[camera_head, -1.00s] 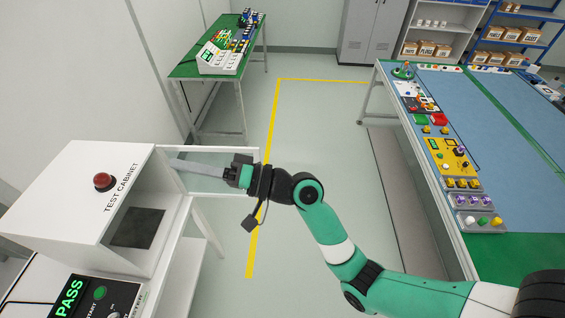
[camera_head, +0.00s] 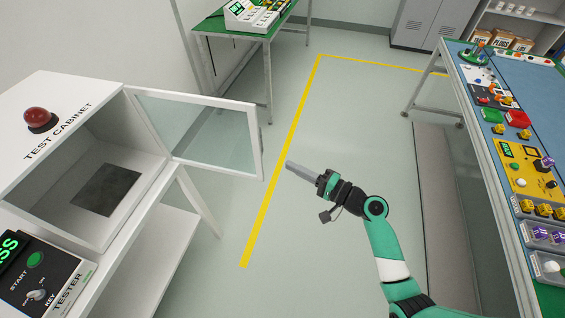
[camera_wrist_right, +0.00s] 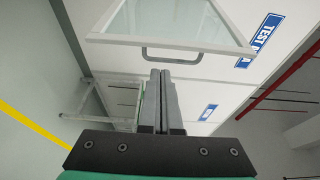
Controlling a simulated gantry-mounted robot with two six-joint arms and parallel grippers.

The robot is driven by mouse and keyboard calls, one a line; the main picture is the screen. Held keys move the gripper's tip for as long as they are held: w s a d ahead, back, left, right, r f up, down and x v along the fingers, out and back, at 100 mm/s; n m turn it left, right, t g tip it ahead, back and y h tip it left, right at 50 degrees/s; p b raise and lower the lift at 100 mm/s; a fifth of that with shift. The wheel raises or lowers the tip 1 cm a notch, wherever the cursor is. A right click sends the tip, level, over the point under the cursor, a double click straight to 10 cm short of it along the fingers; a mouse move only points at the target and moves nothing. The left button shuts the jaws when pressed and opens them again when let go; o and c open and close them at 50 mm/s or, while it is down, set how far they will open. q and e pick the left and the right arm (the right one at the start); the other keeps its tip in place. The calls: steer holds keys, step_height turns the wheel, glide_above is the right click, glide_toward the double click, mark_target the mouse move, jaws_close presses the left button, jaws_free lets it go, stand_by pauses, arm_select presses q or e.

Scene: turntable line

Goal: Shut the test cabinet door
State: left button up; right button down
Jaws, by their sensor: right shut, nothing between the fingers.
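The white test cabinet (camera_head: 60,92) stands at the left in the head view, its front open and a dark pad on its floor. Its glass door with a white frame (camera_head: 257,150) stands swung open to the right of the opening. My right gripper (camera_head: 290,165) is shut and empty, a little to the right of the door's free edge and apart from it. In the right wrist view the shut fingers (camera_wrist_right: 164,75) point towards the door (camera_wrist_right: 170,44), with its grey handle (camera_wrist_right: 170,58) just beyond the tips. My left gripper is not in view.
A tester (camera_head: 42,275) sits in front of the cabinet. A green bench (camera_head: 268,85) stands behind the door. A long worktable (camera_head: 492,170) with trays and parts runs along the right. The floor between is clear, with a yellow line (camera_head: 280,182).

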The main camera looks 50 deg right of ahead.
steer(key=w+a+b, duration=0.1)
steer(key=w, duration=0.8)
steer(key=shift+a+b, duration=0.15)
steer(key=shift+b, duration=0.25)
steer(key=shift+s+a, duration=0.1)
steer(key=shift+a, duration=0.05)
